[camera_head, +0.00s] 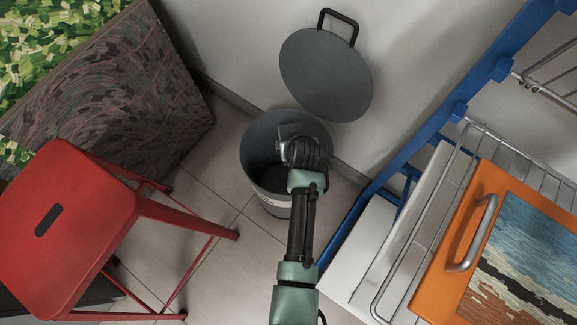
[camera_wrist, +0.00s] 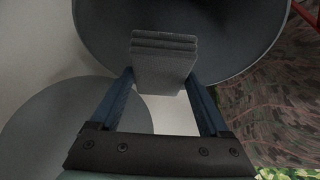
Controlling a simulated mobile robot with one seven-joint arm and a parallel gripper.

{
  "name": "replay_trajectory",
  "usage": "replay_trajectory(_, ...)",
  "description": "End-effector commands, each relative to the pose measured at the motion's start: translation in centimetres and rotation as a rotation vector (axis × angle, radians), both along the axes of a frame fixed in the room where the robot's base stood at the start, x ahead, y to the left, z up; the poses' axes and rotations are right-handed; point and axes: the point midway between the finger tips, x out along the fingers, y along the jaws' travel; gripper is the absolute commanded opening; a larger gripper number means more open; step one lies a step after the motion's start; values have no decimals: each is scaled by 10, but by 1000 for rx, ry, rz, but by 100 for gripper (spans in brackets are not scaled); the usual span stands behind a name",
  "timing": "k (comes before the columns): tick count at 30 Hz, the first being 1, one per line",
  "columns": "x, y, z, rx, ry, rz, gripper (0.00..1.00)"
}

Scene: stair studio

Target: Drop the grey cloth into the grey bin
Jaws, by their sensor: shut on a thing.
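The grey bin (camera_head: 252,153) stands open on the tiled floor against the wall. My gripper (camera_head: 303,140) is over the right part of its opening, seen from behind in the head view. In the wrist view my gripper (camera_wrist: 160,82) is shut on the folded grey cloth (camera_wrist: 165,48), with one finger on each side. The cloth hangs over the mouth of the bin, whose dark inside (camera_wrist: 225,40) shows behind it. My arm hides part of the bin in the head view, and I cannot clearly make out the cloth there.
A round grey lid with a black handle (camera_head: 322,80) is by the wall behind the bin. A red stool (camera_head: 75,225) stands at the left. A blue-framed rack (camera_head: 425,130) with an orange tray (camera_head: 450,260) is at the right. Patterned panels (camera_head: 125,90) lean at the upper left.

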Motion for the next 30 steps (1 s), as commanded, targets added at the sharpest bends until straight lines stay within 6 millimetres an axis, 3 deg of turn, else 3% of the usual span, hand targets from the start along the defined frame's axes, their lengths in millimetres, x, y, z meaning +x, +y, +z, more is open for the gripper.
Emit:
replay_trajectory(1, 0, 0, -13, 0, 0, 0, 27)
replay_trajectory(5, 0, 0, -24, 0, 0, 0, 27)
replay_trajectory(15, 0, 0, -25, 0, 0, 0, 27)
replay_trajectory(16, 0, 0, -25, 0, 0, 0, 85)
replay_trajectory(18, 0, 0, -25, 0, 0, 0, 97)
replay_trajectory(26, -1, 0, -24, 0, 0, 0, 100)
replay_trajectory(30, -6, -1, -13, -1, -1, -1, 100)
